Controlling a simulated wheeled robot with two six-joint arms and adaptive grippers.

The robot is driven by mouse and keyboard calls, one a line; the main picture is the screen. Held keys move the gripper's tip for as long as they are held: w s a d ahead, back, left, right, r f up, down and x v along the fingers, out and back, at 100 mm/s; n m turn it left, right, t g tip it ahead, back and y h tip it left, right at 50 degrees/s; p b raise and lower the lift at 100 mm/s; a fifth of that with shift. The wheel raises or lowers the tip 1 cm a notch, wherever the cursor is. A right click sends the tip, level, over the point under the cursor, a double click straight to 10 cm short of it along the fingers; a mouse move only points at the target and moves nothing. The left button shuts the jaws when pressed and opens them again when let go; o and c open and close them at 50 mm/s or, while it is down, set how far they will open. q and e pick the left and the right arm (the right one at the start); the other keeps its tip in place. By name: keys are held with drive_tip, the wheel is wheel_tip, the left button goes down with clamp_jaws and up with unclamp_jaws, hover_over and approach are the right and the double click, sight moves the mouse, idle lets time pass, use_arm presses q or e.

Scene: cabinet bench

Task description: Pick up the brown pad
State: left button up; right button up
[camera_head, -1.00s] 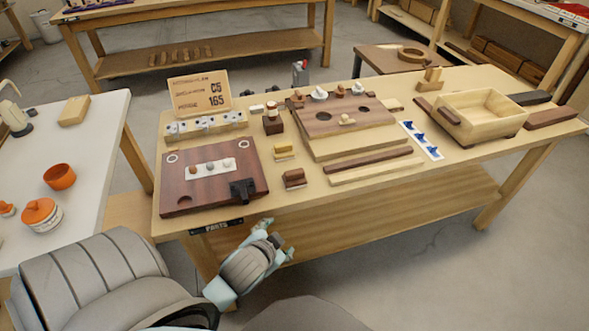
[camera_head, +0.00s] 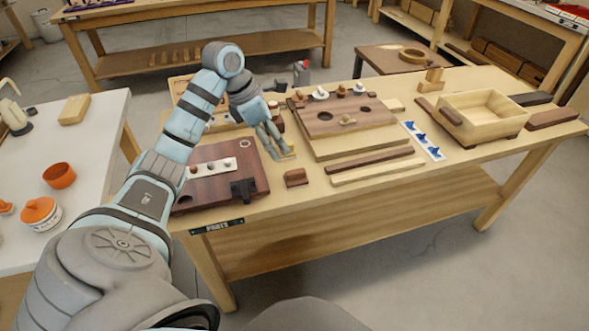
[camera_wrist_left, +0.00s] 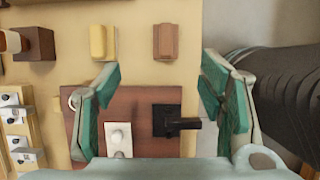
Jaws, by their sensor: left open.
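The brown pad (camera_head: 296,178), a small brown block, sits on the bench just right of the dark red-brown board. It also shows in the left wrist view (camera_wrist_left: 166,41), ahead of and between the lines of my two fingers. My left gripper (camera_head: 276,146) reaches over the bench, beyond the brown pad as the head view sees it, near a yellow pad (camera_wrist_left: 102,42). In the left wrist view my left gripper (camera_wrist_left: 160,82) is open, with its green fingers wide apart and nothing between them. My right gripper is not in view.
The dark board (camera_head: 222,187) with a black handle (camera_wrist_left: 175,121) lies beside the brown pad. A raised wooden board with holes (camera_head: 342,131) and long strips (camera_head: 375,171) lie to the right. A wooden box (camera_head: 482,117) stands at the bench's right.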

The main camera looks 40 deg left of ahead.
use_arm(q)
drive_tip(key=x, duration=0.4)
drive_tip(key=b+x, duration=0.1)
drive_tip(key=x, duration=0.3)
drive_tip(key=shift+d+f, duration=0.1)
drive_tip(key=shift+d, duration=0.15)
drive_tip(key=x, duration=0.3)
drive_tip(key=b+x, duration=0.1)
drive_tip(key=x, duration=0.1)
drive_tip(key=shift+s+d+f, duration=0.2)
drive_tip(key=shift+f, duration=0.1)
drive_tip(key=c, duration=1.3)
drive_tip(key=shift+o, duration=0.2)
wheel_tip(320, 180, up, 15)
drive_tip(key=p, duration=0.3)
wheel_tip(320, 180, up, 5)
drive_tip(key=p, duration=0.5)
hover_over(295, 171)
drive_tip(key=shift+d+r, duration=0.1)
drive_tip(key=shift+r, duration=0.05)
drive_tip(key=o, duration=0.5)
clamp_jaws()
